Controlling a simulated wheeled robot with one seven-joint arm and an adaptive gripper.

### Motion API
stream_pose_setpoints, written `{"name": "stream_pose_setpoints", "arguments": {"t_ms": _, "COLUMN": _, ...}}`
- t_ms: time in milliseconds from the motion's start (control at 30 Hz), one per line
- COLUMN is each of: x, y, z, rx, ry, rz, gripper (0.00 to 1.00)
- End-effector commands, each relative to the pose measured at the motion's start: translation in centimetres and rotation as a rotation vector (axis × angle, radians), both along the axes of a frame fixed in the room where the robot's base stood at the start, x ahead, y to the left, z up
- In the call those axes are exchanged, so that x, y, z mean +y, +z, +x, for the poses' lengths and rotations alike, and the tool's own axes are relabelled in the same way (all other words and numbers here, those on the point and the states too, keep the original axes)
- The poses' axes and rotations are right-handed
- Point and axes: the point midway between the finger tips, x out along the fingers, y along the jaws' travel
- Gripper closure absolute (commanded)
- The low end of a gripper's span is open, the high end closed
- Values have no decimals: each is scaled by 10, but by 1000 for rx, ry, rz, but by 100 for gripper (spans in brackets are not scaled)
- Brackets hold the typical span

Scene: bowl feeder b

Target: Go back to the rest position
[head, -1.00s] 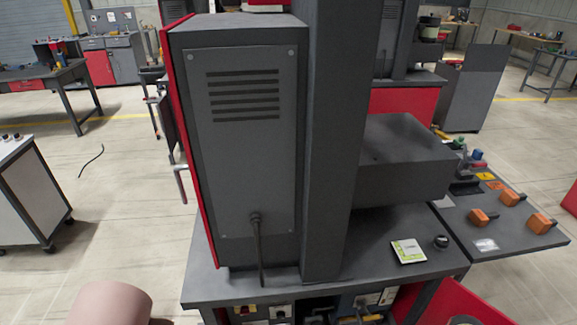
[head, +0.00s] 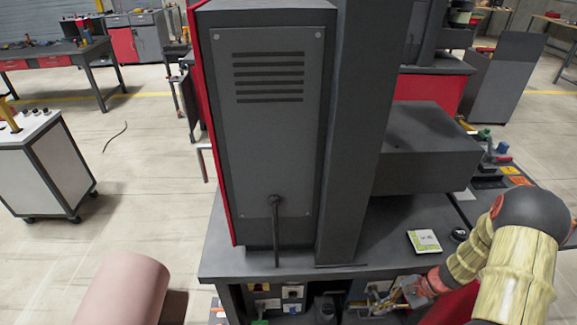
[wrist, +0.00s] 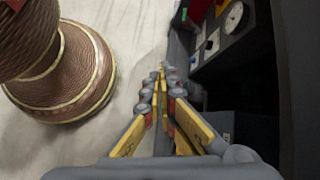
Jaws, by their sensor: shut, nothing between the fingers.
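My gripper (head: 368,304) is low at the front of the grey machine's table, before the lower shelf openings. My arm reaches down to it from the right edge of the head view. In the wrist view my gripper (wrist: 166,72) has its yellow fingers together at the tips, with nothing between them. The dark side of the shelf space, with a round white dial (wrist: 233,17), is close on the right of the fingers. Pale floor shows on their left.
The tall grey machine (head: 270,130) stands on a dark table (head: 385,225). A yellow-white card (head: 424,241) and a small black knob (head: 459,235) are on the tabletop. A white cabinet (head: 55,165) stands at left. Open floor (head: 150,190) lies between cabinet and machine.

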Motion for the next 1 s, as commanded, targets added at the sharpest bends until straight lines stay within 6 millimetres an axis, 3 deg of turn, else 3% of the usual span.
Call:
{"name": "stream_pose_setpoints", "arguments": {"t_ms": 33, "x": 3, "y": 22, "z": -2, "rx": -21, "ry": 58, "rz": -27, "gripper": 100}}
{"name": "stream_pose_setpoints", "arguments": {"t_ms": 100, "x": 7, "y": 47, "z": -9, "rx": -42, "ry": 135, "rz": -61, "gripper": 100}}
{"name": "stream_pose_setpoints", "arguments": {"t_ms": 500, "x": 28, "y": 186, "z": -59, "rx": -184, "ry": 570, "rz": -307, "gripper": 100}}
{"name": "stream_pose_setpoints", "arguments": {"t_ms": 1000, "x": 55, "y": 322, "z": -124, "rx": -434, "ry": 961, "rz": -670, "gripper": 100}}
